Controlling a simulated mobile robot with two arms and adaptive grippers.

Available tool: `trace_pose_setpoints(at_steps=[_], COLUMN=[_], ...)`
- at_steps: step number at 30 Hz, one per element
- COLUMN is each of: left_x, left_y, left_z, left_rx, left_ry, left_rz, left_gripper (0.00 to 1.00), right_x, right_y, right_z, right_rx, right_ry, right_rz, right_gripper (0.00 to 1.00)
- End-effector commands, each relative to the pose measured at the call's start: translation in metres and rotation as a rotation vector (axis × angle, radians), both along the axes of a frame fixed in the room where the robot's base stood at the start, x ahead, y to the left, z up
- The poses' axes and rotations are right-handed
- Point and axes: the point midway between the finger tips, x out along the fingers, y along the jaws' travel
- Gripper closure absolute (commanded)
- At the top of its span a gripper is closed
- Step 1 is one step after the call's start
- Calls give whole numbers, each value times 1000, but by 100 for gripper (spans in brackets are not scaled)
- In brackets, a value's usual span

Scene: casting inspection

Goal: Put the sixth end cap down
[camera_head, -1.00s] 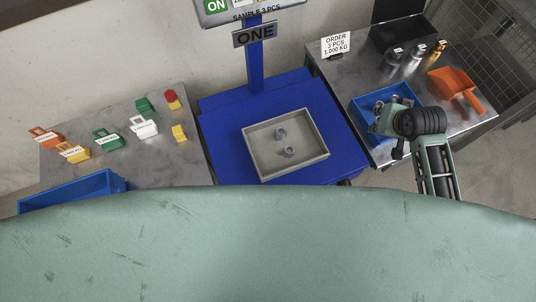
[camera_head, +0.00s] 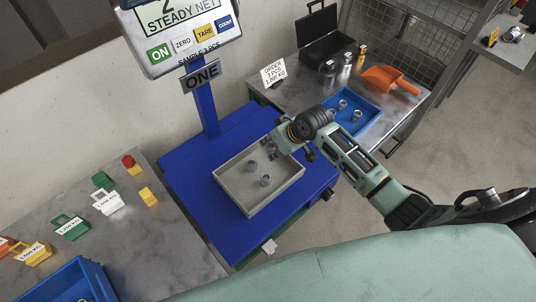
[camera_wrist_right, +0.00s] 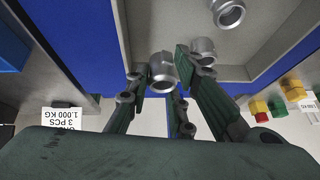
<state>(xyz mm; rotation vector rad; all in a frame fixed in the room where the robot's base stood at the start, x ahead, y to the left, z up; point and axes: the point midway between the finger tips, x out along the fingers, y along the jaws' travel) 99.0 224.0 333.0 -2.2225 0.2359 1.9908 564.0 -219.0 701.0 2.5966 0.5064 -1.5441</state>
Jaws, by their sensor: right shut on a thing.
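My right gripper (camera_head: 277,150) is over the far right rim of the grey tray (camera_head: 279,196) on the blue scale. In the right wrist view its fingers (camera_wrist_right: 163,75) are shut on a grey metal end cap (camera_wrist_right: 161,66). The held cap is hard to make out in the head view. Two end caps, one farther back (camera_head: 252,165) and one nearer (camera_head: 266,180), sit apart in the tray. More end caps (camera_head: 357,115) lie in the blue bin (camera_head: 375,121) on the right table. My left gripper is not in view.
The scale display (camera_head: 180,25) stands on a blue post (camera_head: 203,105) behind the tray. Coloured weights (camera_head: 107,202) stand on the left table, with a blue bin (camera_head: 62,284) in front. An orange scoop (camera_head: 388,79) and an order card (camera_head: 273,72) are on the right table.

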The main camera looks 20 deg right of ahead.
Motion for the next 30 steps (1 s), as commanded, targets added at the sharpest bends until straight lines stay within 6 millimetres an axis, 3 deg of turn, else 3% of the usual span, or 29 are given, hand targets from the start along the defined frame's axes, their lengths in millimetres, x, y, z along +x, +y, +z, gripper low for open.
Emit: trace_pose_setpoints(at_steps=[4,14,26,27,30], left_x=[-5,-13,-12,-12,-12], left_y=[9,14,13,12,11], left_z=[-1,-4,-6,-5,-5], left_rx=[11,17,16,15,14], left_ry=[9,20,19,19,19], left_rz=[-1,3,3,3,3], left_gripper=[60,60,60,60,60], right_x=[9,9,9,9,9], right_y=[11,12,12,12,12], right_z=[-8,-47,-53,-52,-52], right_rx=[0,0,-1,-1,-1], right_ry=[-1,0,0,0,0], right_rz=[-1,-3,-2,-2,-2], right_gripper=[100,100,100,76,68])
